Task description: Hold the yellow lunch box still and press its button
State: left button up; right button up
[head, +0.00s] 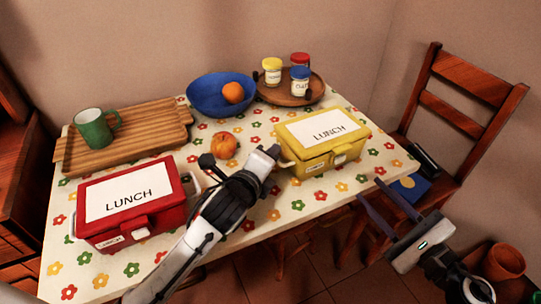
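The yellow lunch box (297,151) stands upright on the table with its lid shut and a white LUNCH label on top. Its front latch area (342,159) faces the near side; a distinct button is too small to make out. My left gripper (273,152) is close to the box's left side, by its side handle. I cannot tell whether it touches, and its fingers are too hidden to judge. My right gripper (370,190) is open and empty, beyond the table's right front edge, to the lower right of the box and apart from it.
A red lunch box (163,207) stands left of my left arm. A peach (224,146), a blue bowl (207,95) with an orange, a round tray (272,95) with jars, and a board (75,158) with a green mug are behind. A chair (459,121) stands at right.

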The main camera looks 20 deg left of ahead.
grip_shut()
jog(key=shift+s+d+m, duration=0.6)
jog(key=shift+d+m, duration=0.05)
jog(key=shift+m, duration=0.55)
jog(key=shift+s+d+m, duration=0.6)
jog(key=shift+m, duration=0.6)
jog(key=shift+s+d+m, duration=0.6)
jog(key=shift+d+m, duration=0.05)
jog(key=shift+m, duration=0.55)
